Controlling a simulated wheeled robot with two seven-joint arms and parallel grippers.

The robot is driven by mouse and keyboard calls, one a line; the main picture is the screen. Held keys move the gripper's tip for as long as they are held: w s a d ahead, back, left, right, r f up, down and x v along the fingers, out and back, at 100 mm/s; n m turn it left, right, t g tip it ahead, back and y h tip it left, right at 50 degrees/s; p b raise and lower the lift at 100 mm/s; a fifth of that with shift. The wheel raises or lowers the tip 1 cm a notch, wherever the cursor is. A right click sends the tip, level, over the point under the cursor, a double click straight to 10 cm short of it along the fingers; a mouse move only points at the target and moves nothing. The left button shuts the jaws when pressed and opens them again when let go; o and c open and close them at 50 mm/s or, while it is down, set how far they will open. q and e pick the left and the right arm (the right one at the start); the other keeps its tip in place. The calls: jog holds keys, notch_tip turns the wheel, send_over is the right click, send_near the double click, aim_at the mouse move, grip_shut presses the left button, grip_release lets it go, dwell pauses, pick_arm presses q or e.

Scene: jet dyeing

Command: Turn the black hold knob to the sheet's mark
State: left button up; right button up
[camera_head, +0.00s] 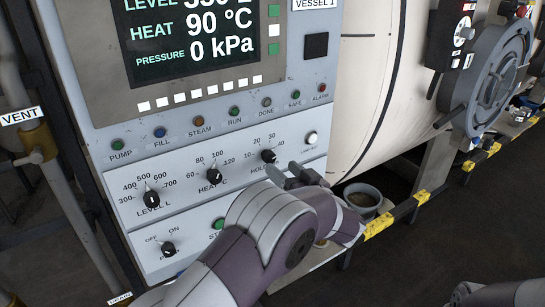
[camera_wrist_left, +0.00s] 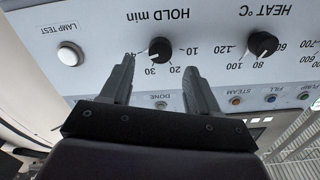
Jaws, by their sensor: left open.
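The black HOLD knob (camera_head: 269,156) sits on the control panel, right of the HEAT knob. My left gripper (camera_head: 281,172) is open and empty just below and right of the knob in the head view. In the left wrist view, the fingertips of my left gripper (camera_wrist_left: 160,68) stand apart, one toward each side of the knob, not closed on it. I see no sheet.
The HEAT knob (camera_head: 214,176) and LEVEL knob (camera_head: 152,199) are left of HOLD. A white lamp-test button (camera_head: 311,138) is to its right. The screen (camera_head: 190,35) reads 90 °C and 0 kPa. A dark bucket (camera_head: 362,196) stands beside the panel near a yellow-black edge.

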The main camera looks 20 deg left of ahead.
aim_at(272, 158)
pick_arm(q)
jog(key=x, duration=0.6)
jog(key=c, duration=1)
jog(key=shift+c, duration=0.2)
